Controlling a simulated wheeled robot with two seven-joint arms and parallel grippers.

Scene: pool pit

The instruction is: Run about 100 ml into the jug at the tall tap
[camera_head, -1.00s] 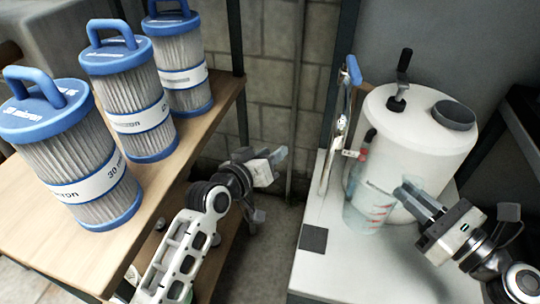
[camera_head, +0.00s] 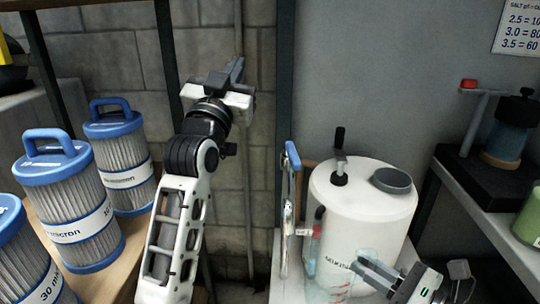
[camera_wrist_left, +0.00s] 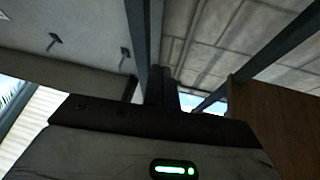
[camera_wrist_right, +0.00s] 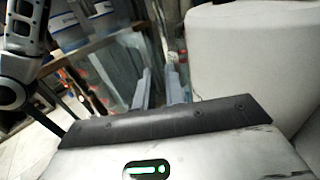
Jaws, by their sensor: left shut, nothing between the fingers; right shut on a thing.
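The clear jug (camera_head: 328,283) with red markings is low in front of the white drum in the head view, partly cut off by the bottom edge. My right gripper (camera_head: 366,272) is shut on its right side; the jug also shows in the right wrist view (camera_wrist_right: 110,72). I cannot tell whether it holds water. An upright metal fitting with a blue handle (camera_head: 292,156) stands left of the drum. A small tap with a black and red handle (camera_head: 318,214) is beside the drum, just above the jug. My left gripper (camera_head: 236,72) is shut, empty and raised before the block wall.
The white drum (camera_head: 360,220) has a black lever and grey cap on top. Several blue-topped filter cartridges (camera_head: 70,200) stand on a wooden shelf at left. A shelf at right holds a dark-lidded container (camera_head: 508,130) and a green one (camera_head: 528,222).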

